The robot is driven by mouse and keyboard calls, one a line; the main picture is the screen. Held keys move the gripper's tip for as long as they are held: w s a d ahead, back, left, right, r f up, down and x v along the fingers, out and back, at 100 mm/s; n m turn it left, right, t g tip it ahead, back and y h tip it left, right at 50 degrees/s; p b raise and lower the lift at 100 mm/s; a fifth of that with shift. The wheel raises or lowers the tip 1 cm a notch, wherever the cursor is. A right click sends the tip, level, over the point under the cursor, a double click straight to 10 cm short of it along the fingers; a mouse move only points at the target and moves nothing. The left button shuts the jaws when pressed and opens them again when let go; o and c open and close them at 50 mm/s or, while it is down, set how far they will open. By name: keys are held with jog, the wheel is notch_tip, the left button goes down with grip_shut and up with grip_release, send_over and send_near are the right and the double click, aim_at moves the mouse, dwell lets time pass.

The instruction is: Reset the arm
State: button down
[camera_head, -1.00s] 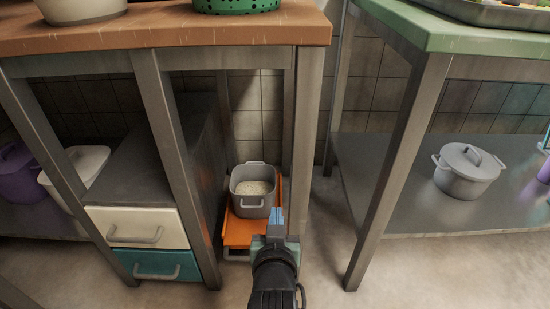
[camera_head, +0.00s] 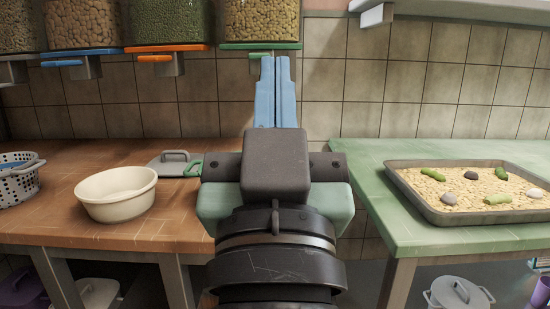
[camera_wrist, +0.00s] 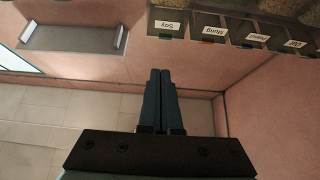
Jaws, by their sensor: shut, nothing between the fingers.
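My gripper (camera_head: 275,95) is raised in the middle of the head view, with its blue fingers pointing up and pressed together. Nothing is between the fingers. In the wrist view my gripper (camera_wrist: 160,95) also shows its two fingers side by side, with wall and tiles beyond. It is clear of the counters and of the dispensers above.
Dispensers (camera_head: 260,20) of beans hang at the upper left. The brown counter (camera_head: 130,230) bears a cream bowl (camera_head: 117,195), a colander (camera_head: 18,180) and a grey lid (camera_head: 172,165). The green table (camera_head: 365,180) bears a tray (camera_head: 430,208) of grains, stones and green pieces.

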jog(key=s+r+t+p, duration=0.1)
jog(key=s+r+p, duration=0.1)
jog(key=r+p, duration=1.8)
jog(key=s+r+t+p, duration=0.1)
jog(key=s+r+p, duration=0.1)
jog(key=r+p, duration=1.9)
notch_tip(320, 180, up, 8)
jog(key=shift+s+f, duration=0.25)
jog(key=shift+s, duration=0.05)
